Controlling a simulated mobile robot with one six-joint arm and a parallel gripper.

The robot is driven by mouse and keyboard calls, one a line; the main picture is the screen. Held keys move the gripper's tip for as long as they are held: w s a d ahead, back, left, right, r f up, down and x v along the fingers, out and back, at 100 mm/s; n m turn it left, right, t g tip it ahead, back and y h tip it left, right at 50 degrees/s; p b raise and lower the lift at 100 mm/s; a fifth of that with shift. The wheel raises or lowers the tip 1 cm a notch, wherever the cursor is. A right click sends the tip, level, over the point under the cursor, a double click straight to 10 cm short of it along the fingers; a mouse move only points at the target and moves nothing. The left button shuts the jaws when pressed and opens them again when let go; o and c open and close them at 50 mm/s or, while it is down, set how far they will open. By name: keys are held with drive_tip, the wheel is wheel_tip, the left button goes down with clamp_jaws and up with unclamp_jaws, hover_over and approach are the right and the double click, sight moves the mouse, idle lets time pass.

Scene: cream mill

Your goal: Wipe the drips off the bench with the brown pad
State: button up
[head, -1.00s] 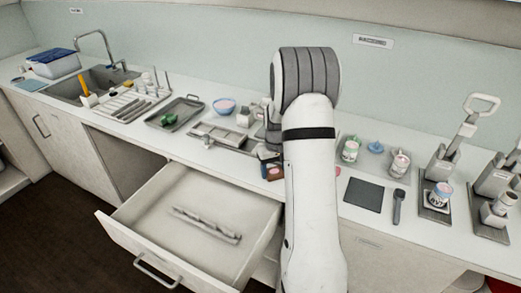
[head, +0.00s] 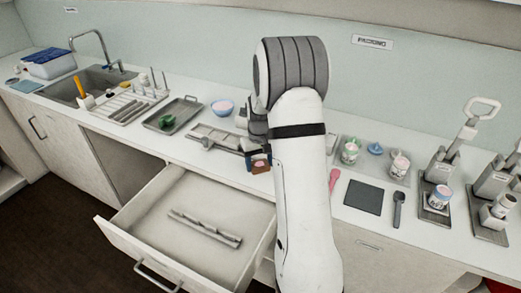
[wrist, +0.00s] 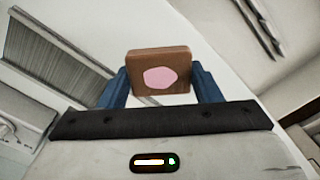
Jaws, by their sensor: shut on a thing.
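The brown pad (wrist: 178,53) is held between the two blue fingers of my gripper (wrist: 160,88) in the wrist view, with a pink patch on its face. In the head view the pad (head: 261,169) shows small at the bench's front edge, just above the open drawer, with my gripper (head: 257,160) around it. I cannot tell whether the pad touches the bench (head: 185,150).
The open drawer (head: 150,212) juts out below the pad, with a grey rack inside.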

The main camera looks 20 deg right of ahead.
drive_tip(key=shift+r+p, duration=1)
drive_tip(key=shift+r, duration=1.05)
